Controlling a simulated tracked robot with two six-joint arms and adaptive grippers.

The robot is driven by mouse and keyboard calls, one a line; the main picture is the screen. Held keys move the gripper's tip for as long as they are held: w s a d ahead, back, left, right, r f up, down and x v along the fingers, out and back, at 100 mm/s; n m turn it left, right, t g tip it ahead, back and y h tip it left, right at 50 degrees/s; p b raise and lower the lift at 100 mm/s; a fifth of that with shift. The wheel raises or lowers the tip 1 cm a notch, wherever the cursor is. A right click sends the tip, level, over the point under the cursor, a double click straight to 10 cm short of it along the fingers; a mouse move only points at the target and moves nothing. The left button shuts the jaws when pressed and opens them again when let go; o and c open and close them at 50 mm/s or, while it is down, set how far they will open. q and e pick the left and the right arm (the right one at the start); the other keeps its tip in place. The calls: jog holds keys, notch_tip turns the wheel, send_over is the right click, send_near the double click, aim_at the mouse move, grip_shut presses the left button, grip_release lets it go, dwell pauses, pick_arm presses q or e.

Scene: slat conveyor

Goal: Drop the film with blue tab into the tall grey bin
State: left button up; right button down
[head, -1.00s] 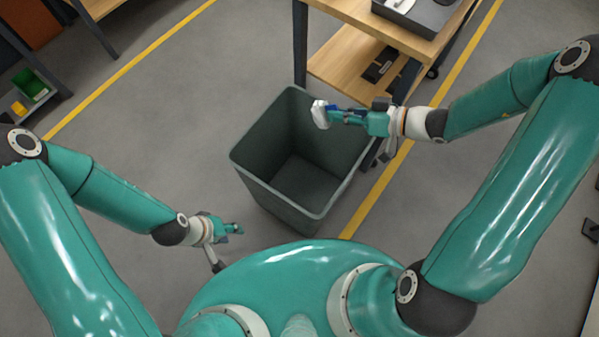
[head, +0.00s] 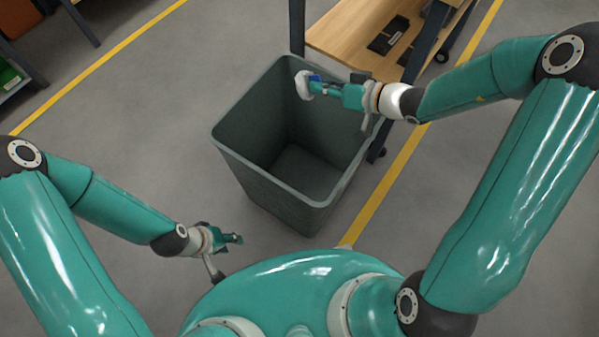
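The film with blue tab (head: 303,86) shows as a small white bundle with a bit of blue beside it. It is at the tip of my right gripper (head: 316,87), which appears shut on it. The gripper reaches in from the right, and in this view the film lies over the upper right inside of the tall grey bin (head: 258,188). The bin is open at the top and its visible floor looks empty. My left gripper (head: 236,239) is low at the left of the bin, apart from it, with nothing seen in it; its fingers are too small to read.
A wooden two-level bench (head: 345,35) stands just behind the bin, with dark items on its lower shelf. Its dark leg comes close to the bin's right side. Yellow floor lines (head: 105,62) run left and right. The floor left of the bin is clear.

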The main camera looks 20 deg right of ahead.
jog(key=shift+m+h, duration=0.3)
jog(key=f+b, duration=0.1)
jog(key=w+f+b, duration=0.1)
jog(key=f+b, duration=0.1)
jog(key=f, duration=0.1)
jog(key=shift+w+a+b, duration=0.25)
jog(key=shift+b, duration=0.05)
pick_arm(q)
jog(key=shift+f, duration=2.85)
pick_arm(e)
jog(key=shift+f, duration=2.9)
jog(key=c, duration=1.2)
grip_release()
jog(key=shift+c, duration=0.2)
jog(key=v, duration=1.2)
jog(key=shift+f, duration=0.25)
